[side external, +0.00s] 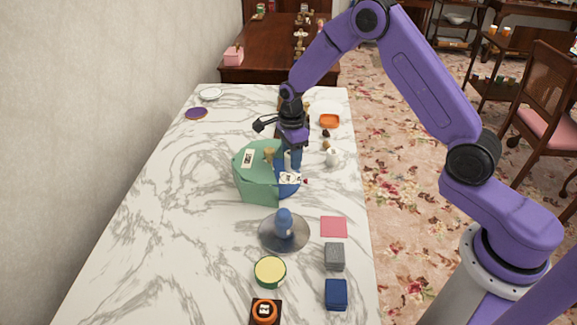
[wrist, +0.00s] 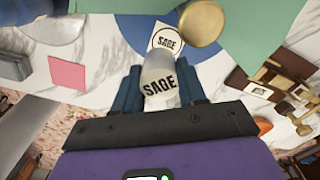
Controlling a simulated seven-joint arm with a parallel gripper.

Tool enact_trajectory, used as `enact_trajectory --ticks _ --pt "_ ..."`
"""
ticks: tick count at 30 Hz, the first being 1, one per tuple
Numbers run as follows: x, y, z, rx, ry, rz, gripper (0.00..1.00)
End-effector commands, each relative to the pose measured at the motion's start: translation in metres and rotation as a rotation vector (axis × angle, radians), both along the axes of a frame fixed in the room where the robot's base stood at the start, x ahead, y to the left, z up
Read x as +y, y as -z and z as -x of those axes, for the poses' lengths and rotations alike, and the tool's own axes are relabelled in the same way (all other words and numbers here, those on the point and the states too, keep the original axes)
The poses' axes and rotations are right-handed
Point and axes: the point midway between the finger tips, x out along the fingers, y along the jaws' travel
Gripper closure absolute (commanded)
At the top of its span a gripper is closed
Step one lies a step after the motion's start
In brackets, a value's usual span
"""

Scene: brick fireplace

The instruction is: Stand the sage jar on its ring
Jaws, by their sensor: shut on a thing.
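The sage jar (wrist: 158,84), pale with a black SAGE label, is between the two blue fingers of my gripper (wrist: 160,92) in the wrist view. My gripper is shut on it. Just beyond the jar, a white card marked SAGE (wrist: 167,42) lies on a blue surface (wrist: 135,27). The jar's base contact is unclear.
A gold round object (wrist: 202,23) is close right of the SAGE card. In the side view, a blue knob on a grey disc (side external: 265,236), a pink square (side external: 334,227) and boxes stand in front. A white pot (side external: 334,158) is at right.

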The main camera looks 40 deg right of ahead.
Motion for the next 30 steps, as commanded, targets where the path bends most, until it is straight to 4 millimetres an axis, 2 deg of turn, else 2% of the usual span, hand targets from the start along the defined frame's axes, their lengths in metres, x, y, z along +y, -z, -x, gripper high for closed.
enact_trajectory --ticks 8,15,28,29,30 --pt "0.001 0.015 -0.012 -0.001 0.0 0.0 0.96" --pt "0.001 0.043 -0.012 0.0 0.001 0.0 0.96" --pt "0.001 0.048 -0.012 -0.001 0.001 0.0 0.96" --pt "0.001 0.048 -0.012 -0.001 0.001 0.0 0.56" --pt "0.001 0.048 -0.012 -0.001 0.001 0.0 0.43"
